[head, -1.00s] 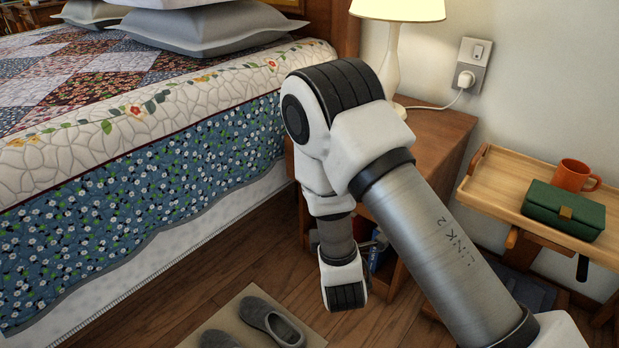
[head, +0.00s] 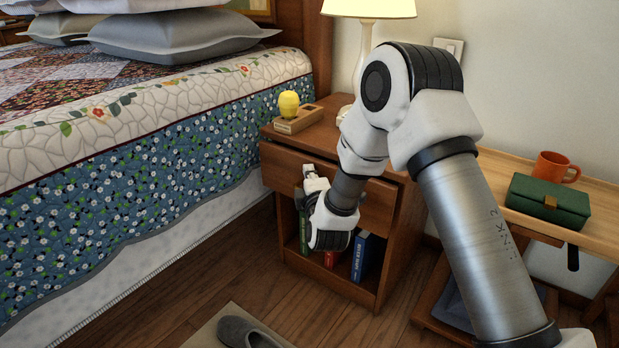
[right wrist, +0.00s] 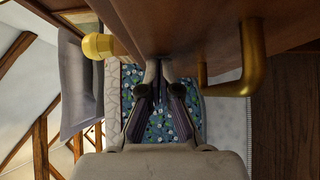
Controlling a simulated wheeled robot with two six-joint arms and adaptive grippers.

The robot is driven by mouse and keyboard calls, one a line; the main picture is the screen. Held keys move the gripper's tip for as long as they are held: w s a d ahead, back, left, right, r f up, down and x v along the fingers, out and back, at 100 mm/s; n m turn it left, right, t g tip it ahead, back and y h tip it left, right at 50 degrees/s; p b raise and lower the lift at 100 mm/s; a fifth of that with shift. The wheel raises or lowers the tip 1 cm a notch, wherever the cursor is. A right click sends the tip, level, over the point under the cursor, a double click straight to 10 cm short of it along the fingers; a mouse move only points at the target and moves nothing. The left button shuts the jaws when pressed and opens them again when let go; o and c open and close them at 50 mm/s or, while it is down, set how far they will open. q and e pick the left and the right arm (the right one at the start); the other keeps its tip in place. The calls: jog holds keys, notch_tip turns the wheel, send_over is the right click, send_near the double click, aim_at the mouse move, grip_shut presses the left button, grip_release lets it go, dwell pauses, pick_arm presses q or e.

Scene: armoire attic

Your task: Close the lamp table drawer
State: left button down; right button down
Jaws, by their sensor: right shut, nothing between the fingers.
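The lamp table (head: 405,215) is a brown wooden nightstand beside the bed. Its drawer (head: 375,205) has a wooden front below the tabletop, partly hidden behind my right arm; how far it stands out is hard to tell. My right gripper (head: 308,172) is in front of the drawer front, towards its left part. In the right wrist view its fingers (right wrist: 158,72) are shut and empty, with the tips at or very near the brown wood; contact is unclear. A brass handle (right wrist: 248,82) shows right of the fingers there. My left gripper is out of view.
A yellow bulb-shaped object on a wooden block (head: 298,120) and a lamp (head: 368,50) stand on the tabletop. The bed (head: 150,180) is close on the left. A tray table with a green box (head: 548,200) and orange mug (head: 556,167) stands right.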

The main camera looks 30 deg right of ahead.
aim_at(322, 169)
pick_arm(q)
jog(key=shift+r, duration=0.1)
